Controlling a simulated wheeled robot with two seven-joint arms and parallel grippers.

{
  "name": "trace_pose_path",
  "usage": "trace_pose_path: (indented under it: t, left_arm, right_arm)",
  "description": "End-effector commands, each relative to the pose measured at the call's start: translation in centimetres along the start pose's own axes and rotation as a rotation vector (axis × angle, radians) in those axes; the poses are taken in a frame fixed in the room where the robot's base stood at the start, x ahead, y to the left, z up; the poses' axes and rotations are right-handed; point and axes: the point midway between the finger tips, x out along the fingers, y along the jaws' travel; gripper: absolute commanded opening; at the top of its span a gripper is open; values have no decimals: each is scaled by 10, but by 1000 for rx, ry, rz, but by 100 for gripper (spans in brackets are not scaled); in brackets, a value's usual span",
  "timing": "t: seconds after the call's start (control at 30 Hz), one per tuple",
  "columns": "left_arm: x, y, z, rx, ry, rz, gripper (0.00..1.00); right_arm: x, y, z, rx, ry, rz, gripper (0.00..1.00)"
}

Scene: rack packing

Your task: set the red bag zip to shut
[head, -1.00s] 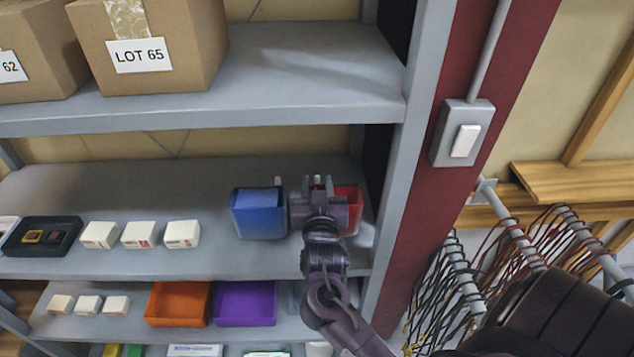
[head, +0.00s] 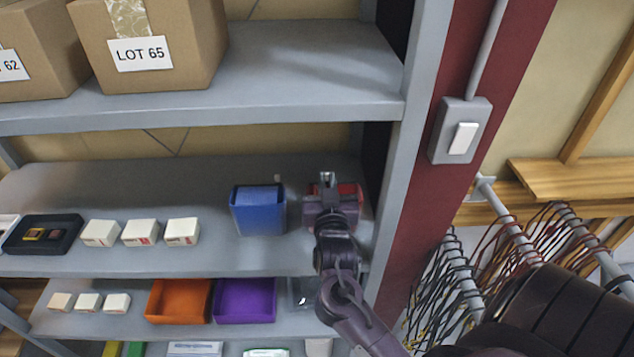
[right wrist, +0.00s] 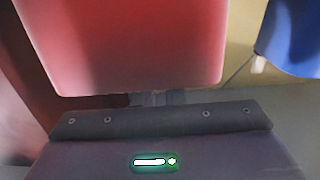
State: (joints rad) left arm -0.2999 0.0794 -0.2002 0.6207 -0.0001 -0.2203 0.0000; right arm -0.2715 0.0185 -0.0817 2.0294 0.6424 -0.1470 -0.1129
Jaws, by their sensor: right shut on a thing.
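The red bag (head: 351,190) stands on the middle shelf near the right post, mostly hidden behind my right gripper (head: 327,180). In the right wrist view the red bag (right wrist: 140,45) fills the upper left, with its edge close to the fingers (right wrist: 158,98). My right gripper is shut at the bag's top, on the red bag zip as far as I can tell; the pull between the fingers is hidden. How far the zip is closed cannot be seen. My left gripper is not in view.
A blue bag (head: 258,212) stands just left of the red one. White boxes (head: 141,233) and a black tray (head: 42,235) are farther left. The upper shelf (head: 300,80) is overhead and the post (head: 395,190) close on the right. Orange (head: 178,301) and purple (head: 245,301) bins are below.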

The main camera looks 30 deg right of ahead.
Motion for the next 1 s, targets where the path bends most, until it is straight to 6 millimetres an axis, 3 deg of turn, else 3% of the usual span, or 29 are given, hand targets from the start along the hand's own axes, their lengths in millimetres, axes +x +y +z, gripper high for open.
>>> trace_pose_path:
  t: [0.1, 0.37, 0.4, 0.57, 0.87, 1.0]
  left_arm:
    - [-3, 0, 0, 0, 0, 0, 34]
    - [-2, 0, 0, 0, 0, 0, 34]
    - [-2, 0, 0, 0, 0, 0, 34]
    - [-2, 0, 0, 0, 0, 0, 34]
    - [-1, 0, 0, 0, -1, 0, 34]
    - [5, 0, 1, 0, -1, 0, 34]
  right_arm:
    - [0, 18, -1, -5, -1, 0, 0]
    - [0, 20, -1, -1, 0, -1, 0]
    - [0, 20, -1, -1, 1, -1, 12]
    - [0, 20, -1, -1, 0, -1, 33]
    - [-2, 20, 0, -1, -1, -1, 33]
    - [-17, 19, 2, 0, -1, -3, 33]
